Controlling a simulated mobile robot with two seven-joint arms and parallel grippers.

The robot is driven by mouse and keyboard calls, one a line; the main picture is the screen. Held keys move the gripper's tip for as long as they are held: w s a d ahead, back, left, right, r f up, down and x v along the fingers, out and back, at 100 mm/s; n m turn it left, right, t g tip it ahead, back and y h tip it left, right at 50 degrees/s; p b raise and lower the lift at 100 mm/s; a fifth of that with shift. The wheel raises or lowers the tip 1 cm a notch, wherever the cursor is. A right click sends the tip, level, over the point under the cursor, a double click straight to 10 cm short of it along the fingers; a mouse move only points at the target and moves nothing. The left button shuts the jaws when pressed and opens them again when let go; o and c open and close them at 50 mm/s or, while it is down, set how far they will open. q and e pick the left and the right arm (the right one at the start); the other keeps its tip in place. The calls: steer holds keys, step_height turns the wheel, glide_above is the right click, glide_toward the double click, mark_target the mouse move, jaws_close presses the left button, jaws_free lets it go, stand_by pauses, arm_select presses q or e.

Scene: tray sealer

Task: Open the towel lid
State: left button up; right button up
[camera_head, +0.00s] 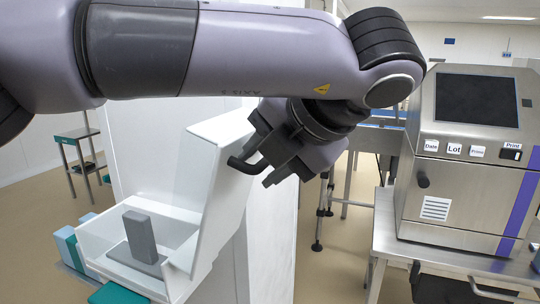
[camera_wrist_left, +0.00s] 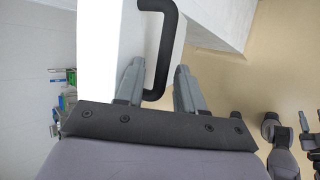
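The white towel box (camera_head: 124,285) stands at the lower left of the head view. Its white lid (camera_head: 215,200) is raised steeply, and the inside shows. A black handle (camera_head: 247,165) sticks out from the lid; it also shows in the wrist view (camera_wrist_left: 166,45). My left gripper (camera_head: 262,152) is at the handle. In the wrist view its two fingers (camera_wrist_left: 158,85) stand apart with the handle's bar passing between them; I cannot tell whether either finger touches it. Grey parts of my body show at the wrist view's right edge, too small to make out a right gripper's fingers.
A grey block (camera_head: 140,236) stands inside the box. A steel tray sealer with a dark screen (camera_head: 477,99) stands on a bench at the right. A white wall panel (camera_head: 268,235) rises behind the lid. A small table (camera_head: 77,134) stands at the far left.

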arm_select(q)
steer(key=shift+w+a, duration=0.1)
steer(key=shift+d+r, duration=0.25)
steer(key=v, duration=0.7)
steer(key=shift+a+f, duration=0.1)
steer(key=shift+a, duration=0.05)
